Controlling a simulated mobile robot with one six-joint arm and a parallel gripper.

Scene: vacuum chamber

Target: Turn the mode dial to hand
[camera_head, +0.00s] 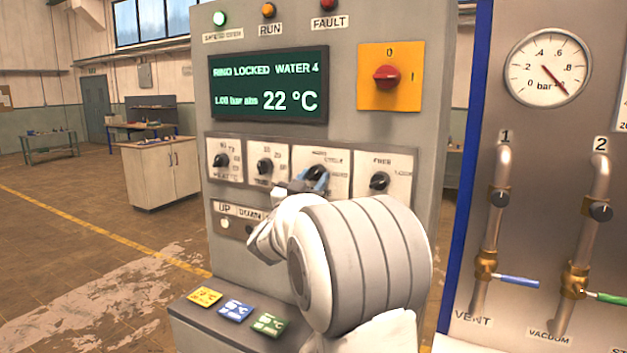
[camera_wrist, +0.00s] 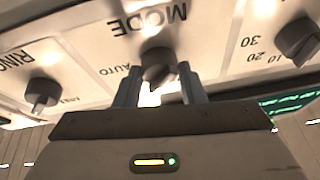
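The mode dial (camera_wrist: 157,62) is a dark knob on a white plate, seen upside down in the wrist view with the words MODE and AUTO beside it. In the head view the mode dial (camera_head: 316,172) is third in a row of dials and partly hidden by my gripper. My gripper (camera_head: 308,184) is at this dial. In the wrist view the blue-grey fingers of my gripper (camera_wrist: 158,88) stand apart on either side of the knob, with a bright gap between them. I cannot tell which mark the knob points to, and no HAND label is readable.
Neighbouring dials (camera_head: 265,166) and (camera_head: 379,181) sit close on both sides. Above are a lit display (camera_head: 268,85) and a red switch on a yellow plate (camera_head: 404,62). UP and DOWN buttons are below. A pipe panel (camera_head: 540,200) with valves stands at the right.

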